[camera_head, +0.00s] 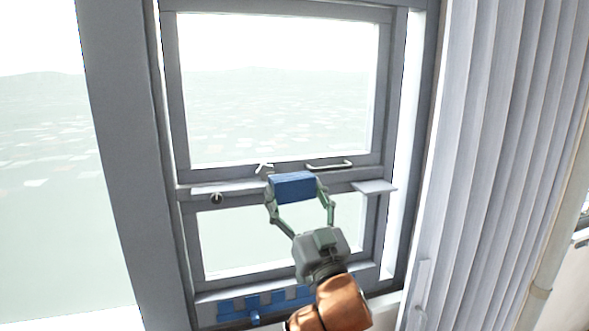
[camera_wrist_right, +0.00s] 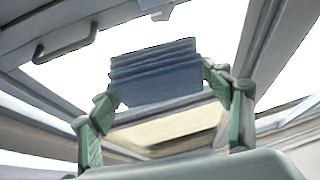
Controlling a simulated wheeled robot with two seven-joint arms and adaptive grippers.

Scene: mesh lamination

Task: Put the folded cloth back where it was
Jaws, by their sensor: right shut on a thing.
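The folded blue cloth (camera_head: 293,186) is held between the fingers of my right gripper (camera_head: 298,196), in front of the window's middle rail. The right wrist view shows the cloth (camera_wrist_right: 156,76) as a stack of layered folds, gripped at both sides by the green fingers (camera_wrist_right: 160,92). I cannot tell whether the cloth touches the rail behind it. My left gripper is not in view.
The grey window frame (camera_head: 172,100) has a handle (camera_head: 330,165) and a latch (camera_head: 264,168) near the middle rail. A small ledge (camera_head: 373,187) juts out right of the cloth. Blue items (camera_head: 262,304) lie along the lower sill. A pale curtain (camera_head: 490,150) hangs at right.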

